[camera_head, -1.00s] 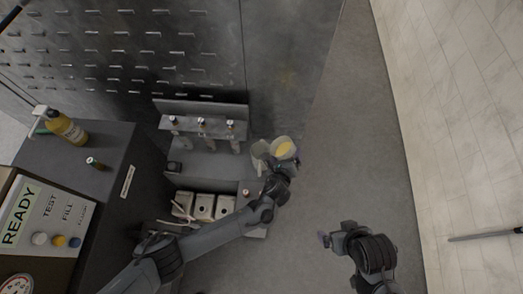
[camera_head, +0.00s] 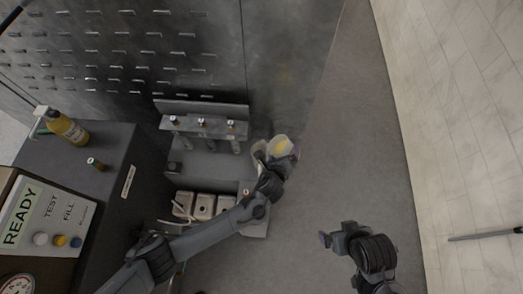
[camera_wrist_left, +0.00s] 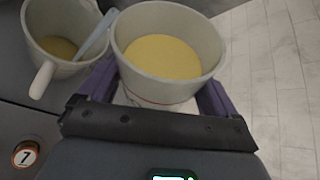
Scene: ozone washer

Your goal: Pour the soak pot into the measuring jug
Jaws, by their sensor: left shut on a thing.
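The soak pot (camera_wrist_left: 170,88), a pale round pot with yellow liquid inside, is held between the purple fingers of my left gripper (camera_wrist_left: 160,92). In the head view the pot (camera_head: 280,147) is at the end of my left arm, by the right end of the grey bench. The measuring jug (camera_wrist_left: 45,72), pale with a handle, stands just left of the pot. It holds some yellow liquid, and a blue-grey strip crosses its rim. The jug is partly hidden in the head view (camera_head: 258,152). My right gripper (camera_head: 325,239) is away at the lower right; its opening is unclear.
A dark cabinet (camera_head: 105,190) with a yellow bottle (camera_head: 66,128) stands left. The floor (camera_head: 340,180) to the right is open.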

